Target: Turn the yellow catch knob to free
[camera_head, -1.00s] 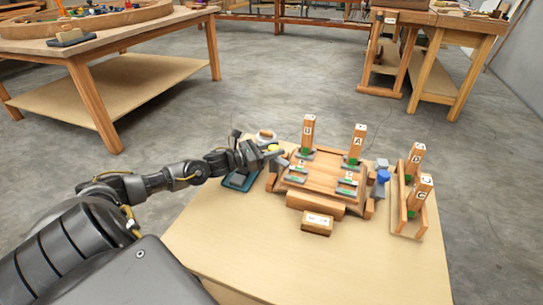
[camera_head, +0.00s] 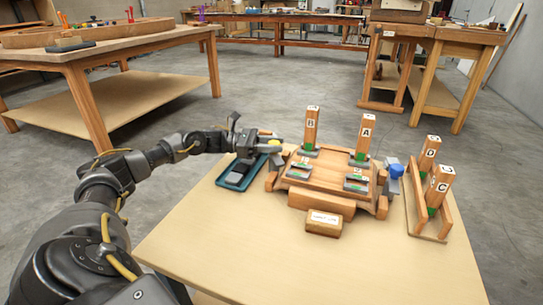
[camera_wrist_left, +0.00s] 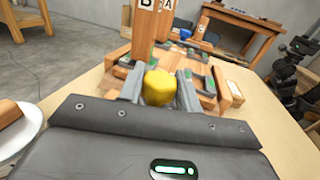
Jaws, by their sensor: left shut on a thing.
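The yellow catch knob (camera_head: 275,143) is at the left back of the wooden fixture (camera_head: 322,202) on the table. My left gripper (camera_head: 268,149) reaches it from the left and is shut on it. In the left wrist view the yellow knob (camera_wrist_left: 158,88) sits between the two grey fingers, and my left gripper (camera_wrist_left: 160,91) has one finger on each side of it. The knob's lower part and its catch are hidden by the gripper, so its turn angle cannot be read. My right gripper is not seen in the head view.
Wooden blocks B (camera_head: 311,128) and A (camera_head: 362,138) stand upright at the fixture's back. A blue knob (camera_head: 397,170) is on its right. Blocks D (camera_head: 428,153) and C (camera_head: 438,187) stand in a rack at right. A teal tray (camera_head: 232,181) lies under my left wrist.

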